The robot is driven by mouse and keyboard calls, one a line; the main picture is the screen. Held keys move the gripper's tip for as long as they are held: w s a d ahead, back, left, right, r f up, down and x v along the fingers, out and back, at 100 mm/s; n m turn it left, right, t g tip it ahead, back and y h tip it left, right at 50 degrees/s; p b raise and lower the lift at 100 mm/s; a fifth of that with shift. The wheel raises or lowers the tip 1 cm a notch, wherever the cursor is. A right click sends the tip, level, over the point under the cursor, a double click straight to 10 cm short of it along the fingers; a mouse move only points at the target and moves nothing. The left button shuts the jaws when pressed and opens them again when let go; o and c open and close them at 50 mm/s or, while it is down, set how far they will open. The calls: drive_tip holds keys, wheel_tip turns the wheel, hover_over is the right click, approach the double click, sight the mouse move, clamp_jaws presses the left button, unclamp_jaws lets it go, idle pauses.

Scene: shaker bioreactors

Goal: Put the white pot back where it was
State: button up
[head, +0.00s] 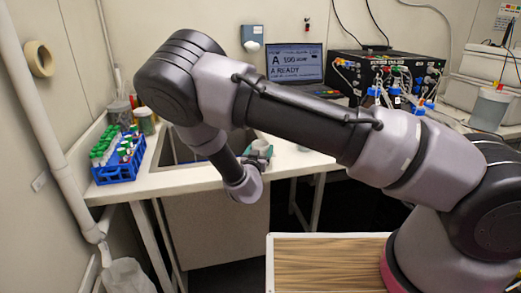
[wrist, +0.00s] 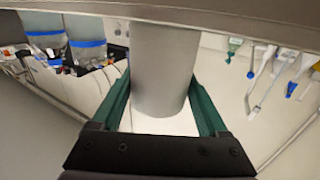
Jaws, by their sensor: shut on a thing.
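The white pot (wrist: 163,70) shows in the wrist view as a plain pale grey-white cylinder. My gripper (wrist: 160,105) has its green fingers on both sides of the pot and is shut on it. In the head view the gripper (head: 257,158) is by the front of the white bench, at the right side of the sink. Only a small pale part of the pot (head: 261,145) shows there, and my arm hides some of the area. I cannot tell whether the pot touches the bench.
The bench (head: 300,160) has a sink (head: 180,148) and a blue tube rack (head: 118,168) at left. A laptop (head: 294,64), a black box with cables (head: 385,68) and blue-capped bottles (head: 395,97) stand behind. A wood-topped surface (head: 325,262) is in front.

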drive_tip(key=o, duration=1.2)
drive_tip(key=shift+f, duration=0.1)
